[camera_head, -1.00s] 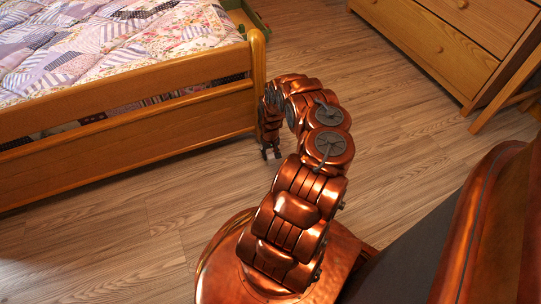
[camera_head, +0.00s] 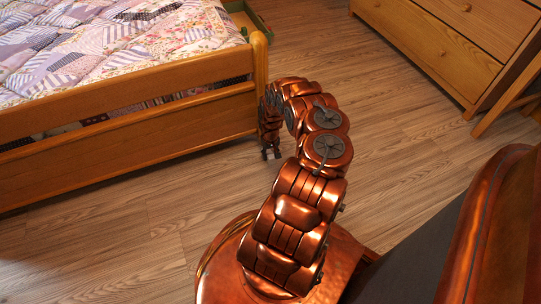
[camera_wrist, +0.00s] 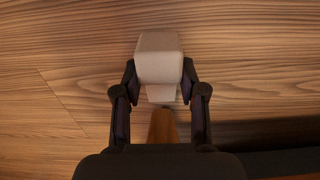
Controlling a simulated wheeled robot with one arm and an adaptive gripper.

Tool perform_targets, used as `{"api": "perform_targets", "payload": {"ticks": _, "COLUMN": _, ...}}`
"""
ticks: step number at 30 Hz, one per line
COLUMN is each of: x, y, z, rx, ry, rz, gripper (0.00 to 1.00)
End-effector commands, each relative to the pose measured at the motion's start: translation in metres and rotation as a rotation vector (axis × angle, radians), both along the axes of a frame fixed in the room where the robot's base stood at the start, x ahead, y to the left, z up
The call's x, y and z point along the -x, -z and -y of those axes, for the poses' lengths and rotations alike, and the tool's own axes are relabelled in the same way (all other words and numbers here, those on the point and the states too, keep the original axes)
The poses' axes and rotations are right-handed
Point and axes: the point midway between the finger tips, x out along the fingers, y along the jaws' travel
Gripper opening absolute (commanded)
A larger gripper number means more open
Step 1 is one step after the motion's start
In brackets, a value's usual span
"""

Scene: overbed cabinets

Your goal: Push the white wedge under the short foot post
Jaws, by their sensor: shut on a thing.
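The white wedge (camera_wrist: 159,58) shows in the wrist view as a pale block between the fingertips of my gripper (camera_wrist: 159,84). The gripper is shut on it, low over the floor. A narrow orange-brown wooden piece (camera_wrist: 162,128) shows between the fingers, just below the wedge in the picture; I cannot tell whether it is the short foot post or whether the wedge touches it. In the head view my gripper (camera_head: 271,154) points down beside the bed's corner post (camera_head: 260,62). The foot of that post is hidden behind my arm, and the wedge cannot be made out there.
The wooden bed (camera_head: 120,140) with a patchwork quilt (camera_head: 110,45) fills the left. A wooden drawer chest (camera_head: 430,45) stands at the upper right. The plank floor (camera_head: 390,125) between them is clear. A dark shadow (camera_wrist: 270,130) lies at the wrist view's lower right.

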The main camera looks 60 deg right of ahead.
Motion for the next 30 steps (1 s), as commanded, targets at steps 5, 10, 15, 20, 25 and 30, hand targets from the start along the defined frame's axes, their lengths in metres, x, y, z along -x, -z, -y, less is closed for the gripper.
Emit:
{"api": "perform_targets", "payload": {"ticks": 5, "x": -0.0041, "y": 0.0001, "z": 0.0029, "rx": 0.001, "ry": 0.0, "rz": 0.001, "gripper": 0.0}}
{"api": "perform_targets", "payload": {"ticks": 10, "x": -0.0074, "y": 0.0001, "z": 0.005, "rx": 0.001, "ry": -0.001, "rz": 0.001, "gripper": 0.0}}
{"api": "perform_targets", "payload": {"ticks": 15, "x": -0.0077, "y": 0.0, "z": 0.005, "rx": 0.001, "ry": -0.001, "rz": 0.001, "gripper": 0.0}}
{"api": "perform_targets", "payload": {"ticks": 20, "x": -0.0091, "y": -0.0003, "z": 0.0055, "rx": 0.002, "ry": -0.002, "rz": 0.002, "gripper": 0.51}}
{"api": "perform_targets", "payload": {"ticks": 25, "x": -0.0098, "y": -0.0004, "z": 0.0057, "rx": 0.003, "ry": -0.002, "rz": 0.003, "gripper": 0.69}}
{"api": "perform_targets", "payload": {"ticks": 30, "x": -0.0105, "y": -0.0004, "z": 0.0058, "rx": 0.004, "ry": -0.003, "rz": 0.004, "gripper": 0.7}}
